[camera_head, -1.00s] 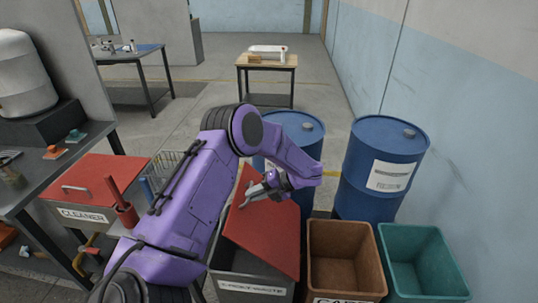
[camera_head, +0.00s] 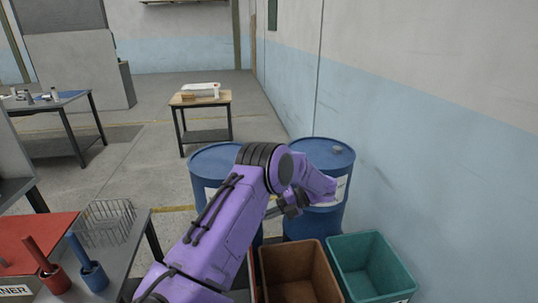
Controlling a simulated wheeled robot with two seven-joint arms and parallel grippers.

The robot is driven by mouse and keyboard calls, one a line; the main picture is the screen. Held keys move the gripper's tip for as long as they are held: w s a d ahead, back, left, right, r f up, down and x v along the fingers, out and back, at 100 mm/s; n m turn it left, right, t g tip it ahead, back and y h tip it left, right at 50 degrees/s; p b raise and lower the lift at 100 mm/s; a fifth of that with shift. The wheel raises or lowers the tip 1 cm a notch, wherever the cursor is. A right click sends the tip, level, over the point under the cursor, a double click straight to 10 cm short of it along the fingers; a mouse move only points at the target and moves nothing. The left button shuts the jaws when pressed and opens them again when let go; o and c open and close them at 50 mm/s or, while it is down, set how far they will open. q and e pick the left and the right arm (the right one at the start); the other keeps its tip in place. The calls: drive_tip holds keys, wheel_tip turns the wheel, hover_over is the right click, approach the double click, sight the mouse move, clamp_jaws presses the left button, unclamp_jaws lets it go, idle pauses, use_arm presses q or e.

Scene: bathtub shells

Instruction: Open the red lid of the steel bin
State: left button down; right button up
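My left arm spans the lower middle of the head view and covers most of the steel bin. Only a thin, steep red strip of the red lid (camera_head: 251,268) shows at the arm's right edge, beside the brown bin. How far the lid stands open cannot be told. My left gripper (camera_head: 296,206) is small and dark in front of the right blue barrel, above and right of the visible lid strip. Its fingers are partly hidden by the wrist, and I cannot tell whether they are open. My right gripper is not in view.
The brown bin (camera_head: 318,270) and teal bin (camera_head: 348,247) stand open to the right. Two blue barrels, left (camera_head: 209,166) and right (camera_head: 325,154), stand behind. A table with a wire basket (camera_head: 107,222) and a red-lidded cleaner box (camera_head: 30,236) is at left.

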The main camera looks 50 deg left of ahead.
use_arm(q)
drive_tip(key=shift+d+f, duration=0.3)
drive_tip(key=shift+f, duration=0.3)
drive_tip(key=c, duration=1.5)
unclamp_jaws()
drive_tip(key=o, duration=0.3)
drive_tip(key=shift+w+a+f, duration=0.15)
drive_tip(key=shift+a, duration=0.1)
drive_tip(key=shift+o, duration=0.2)
drive_tip(key=b+v, duration=0.1)
drive_tip(key=v, duration=1)
drive_tip(key=shift+a, duration=0.25)
drive_tip(key=shift+w, duration=0.15)
